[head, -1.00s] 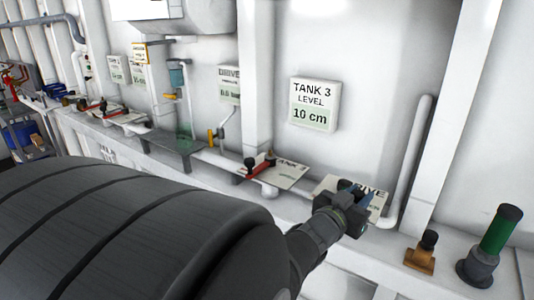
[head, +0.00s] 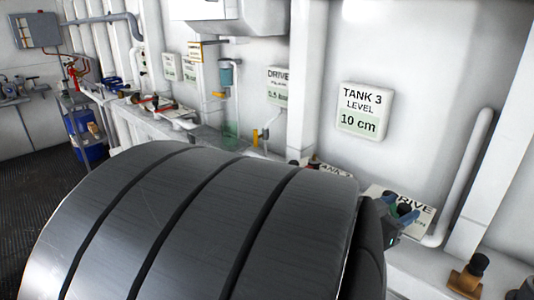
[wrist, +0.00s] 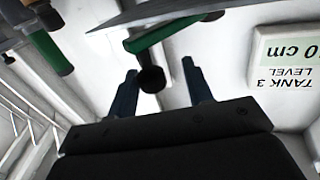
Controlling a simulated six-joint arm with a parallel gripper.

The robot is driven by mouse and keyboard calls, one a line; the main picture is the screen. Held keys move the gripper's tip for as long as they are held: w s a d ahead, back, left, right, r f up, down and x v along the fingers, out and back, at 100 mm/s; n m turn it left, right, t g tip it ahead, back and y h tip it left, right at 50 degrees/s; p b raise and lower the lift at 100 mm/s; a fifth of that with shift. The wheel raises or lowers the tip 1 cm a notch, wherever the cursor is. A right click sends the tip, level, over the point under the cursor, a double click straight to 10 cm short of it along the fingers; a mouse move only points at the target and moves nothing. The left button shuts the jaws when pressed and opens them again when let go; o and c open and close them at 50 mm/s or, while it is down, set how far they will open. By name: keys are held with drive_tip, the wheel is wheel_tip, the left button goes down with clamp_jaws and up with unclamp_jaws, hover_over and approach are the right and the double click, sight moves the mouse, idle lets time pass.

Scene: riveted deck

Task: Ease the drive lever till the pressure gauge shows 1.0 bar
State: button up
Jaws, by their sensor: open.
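The DRIVE plate (head: 421,215) lies on the ledge at the right of the head view. My gripper (head: 403,212) is over it, with its blue fingers apart. In the wrist view, the drive lever (wrist: 160,38) is a green bar with a black knob. The knob is between the open fingers of my gripper (wrist: 161,88), with gaps seen on both sides. The DRIVE pressure gauge (head: 280,86) is on the wall; its small reading looks like 0.5 bar, but is hard to read. My arm hides part of the ledge.
The TANK 3 level display (head: 364,111) reads 10 cm. The TANK 3 plate (head: 333,169) is left of the DRIVE plate, partly hidden. A white pipe (head: 463,178) and a brown fitting with a black knob (head: 468,277) stand to the right. Another green handle (wrist: 50,45) shows in the wrist view.

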drive_tip(key=w+a+m+g+h, duration=0.25)
drive_tip(key=a+m+g, duration=0.4)
drive_tip(key=a, duration=1.45)
drive_tip(key=w+a+n+t+y, duration=0.1)
drive_tip(key=w+a+n, duration=0.3)
drive_tip(key=w, duration=0.8)
drive_tip(key=shift+a+f+t+y, duration=0.2)
drive_tip(key=shift+a+t+y, duration=0.2)
drive_tip(key=shift+a, duration=0.8)
drive_tip(key=shift+s, duration=0.1)
drive_tip(key=shift+c, duration=0.3)
